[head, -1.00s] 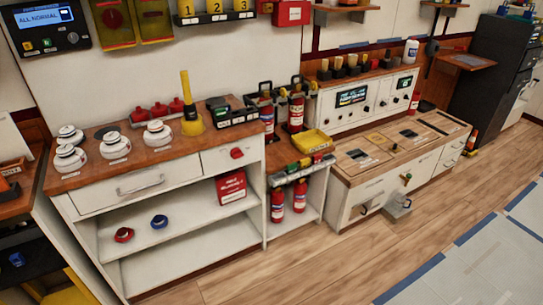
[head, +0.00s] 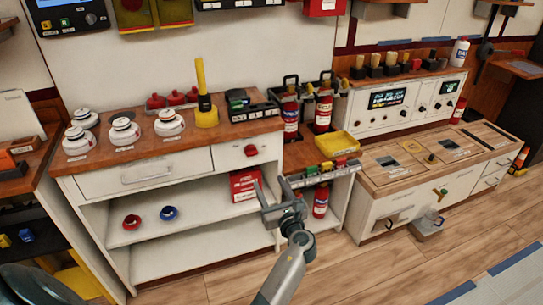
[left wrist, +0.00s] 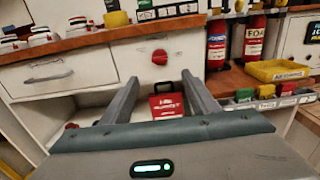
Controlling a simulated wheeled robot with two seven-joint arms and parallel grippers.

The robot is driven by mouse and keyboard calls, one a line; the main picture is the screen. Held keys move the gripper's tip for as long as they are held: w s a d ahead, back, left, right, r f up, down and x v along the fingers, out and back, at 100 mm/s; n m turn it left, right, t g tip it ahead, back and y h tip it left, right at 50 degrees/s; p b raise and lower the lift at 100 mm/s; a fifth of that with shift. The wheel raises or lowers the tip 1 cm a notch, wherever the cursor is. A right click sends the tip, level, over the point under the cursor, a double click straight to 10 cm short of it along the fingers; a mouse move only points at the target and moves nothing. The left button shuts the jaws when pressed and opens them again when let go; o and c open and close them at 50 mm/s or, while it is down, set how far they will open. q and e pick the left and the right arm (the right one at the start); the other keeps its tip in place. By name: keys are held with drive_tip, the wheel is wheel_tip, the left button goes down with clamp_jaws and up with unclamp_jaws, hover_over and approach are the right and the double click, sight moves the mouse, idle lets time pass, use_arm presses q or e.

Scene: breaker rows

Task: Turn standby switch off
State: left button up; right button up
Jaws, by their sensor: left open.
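A red rotary knob (head: 250,150) sits on the white front panel (head: 234,153) at the right end of the left cabinet. It also shows in the left wrist view (left wrist: 160,57), ahead of and between the fingertips. I cannot read a label that marks it as the standby switch. My left gripper (head: 271,186) is open and empty, in front of the cabinet, below the knob and apart from it. In the left wrist view its two fingers (left wrist: 158,80) point toward the cabinet front. My right gripper is not in view.
A red box (head: 244,184) stands on the shelf below the knob. Fire extinguishers (head: 323,110), a yellow tray (head: 338,145) and a low shelf unit stand to the right. A white control panel (head: 409,103) with knobs is farther right. The floor in front is clear.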

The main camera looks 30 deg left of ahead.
use_arm(q)
drive_tip(key=shift+a, duration=0.1)
approach(253, 154)
drive_tip(key=x, duration=0.8)
drive_tip(key=shift+f, duration=0.1)
drive_tip(key=shift+w+a, duration=0.35)
drive_tip(key=shift+a, duration=0.1)
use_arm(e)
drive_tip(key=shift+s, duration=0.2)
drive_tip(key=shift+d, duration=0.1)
use_arm(q)
drive_tip(key=c, duration=1)
drive_tip(key=shift+c, duration=0.2)
